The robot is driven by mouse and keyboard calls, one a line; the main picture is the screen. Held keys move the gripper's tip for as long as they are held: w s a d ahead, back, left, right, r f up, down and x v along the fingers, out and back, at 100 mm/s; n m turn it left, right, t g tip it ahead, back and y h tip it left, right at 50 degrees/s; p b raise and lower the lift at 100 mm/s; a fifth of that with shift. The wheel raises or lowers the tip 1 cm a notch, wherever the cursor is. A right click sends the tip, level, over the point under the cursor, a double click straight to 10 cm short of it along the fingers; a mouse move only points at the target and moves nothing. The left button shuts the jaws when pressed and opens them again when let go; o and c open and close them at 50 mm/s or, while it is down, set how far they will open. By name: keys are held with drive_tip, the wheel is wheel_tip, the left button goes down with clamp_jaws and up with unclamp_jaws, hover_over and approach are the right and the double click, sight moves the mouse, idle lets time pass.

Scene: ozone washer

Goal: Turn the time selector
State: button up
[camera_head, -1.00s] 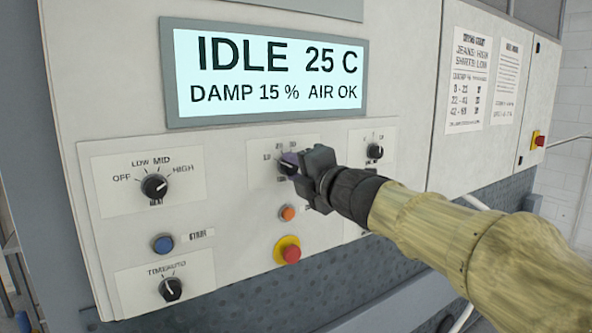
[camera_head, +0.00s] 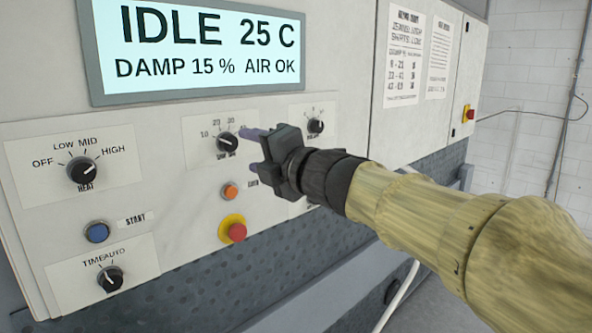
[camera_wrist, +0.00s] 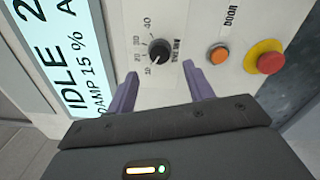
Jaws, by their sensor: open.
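The time selector is a small round black knob (camera_head: 227,142) on a white plate, with numbers from 10 to 40 around it. In the wrist view the knob (camera_wrist: 158,50) sits ahead of and roughly between the fingertips, beyond them. Its white pointer mark is small, and I cannot tell its exact setting. My gripper (camera_head: 253,152) is open, its two purple fingers apart with nothing between them. In the head view it is just right of the knob, not around it. The fingers also show in the wrist view (camera_wrist: 160,72).
The heat knob (camera_head: 82,170), blue start button (camera_head: 97,232) and time/auto knob (camera_head: 110,278) are to the left. Below the selector are an orange button (camera_head: 230,191) and a red stop button (camera_head: 233,231). Another knob (camera_head: 316,126) is close behind my gripper. The display (camera_head: 195,45) is above.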

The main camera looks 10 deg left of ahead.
drive_tip(key=v, duration=1)
drive_tip(key=shift+s+d+b, duration=0.2)
drive_tip(key=shift+b, duration=0.15)
drive_tip(key=w+d+f+m+t+h+p, duration=0.25)
drive_tip(key=w+d+f+m+h, duration=0.45)
drive_tip(key=m, duration=0.4)
drive_tip(key=d+f+m+g+h+p, duration=0.1)
drive_tip(key=d+f+m+h, duration=0.3)
drive_tip(key=f, duration=0.3)
drive_tip(key=d+f+m+g+h, duration=0.1)
drive_tip(key=d+f+m, duration=0.35)
drive_tip(key=f, duration=0.25)
drive_tip(key=s+d+f+m+g+h+p, duration=0.1)
drive_tip(key=s+d+f+m+g, duration=0.1)
drive_tip(key=s+f+m+g, duration=0.2)
drive_tip(key=s+d+f+m+g+h+p, duration=0.1)
drive_tip(key=s+f+m+g, duration=0.4)
drive_tip(key=s+f, duration=0.7)
drive_tip(key=d+m, duration=0.1)
drive_tip(key=m, duration=0.1)
drive_tip(key=shift+s+d+f+m, duration=0.15)
drive_tip(key=shift+d+f+m, duration=0.15)
drive_tip(key=shift+d+m, duration=0.05)
drive_tip(key=shift+g, duration=0.25)
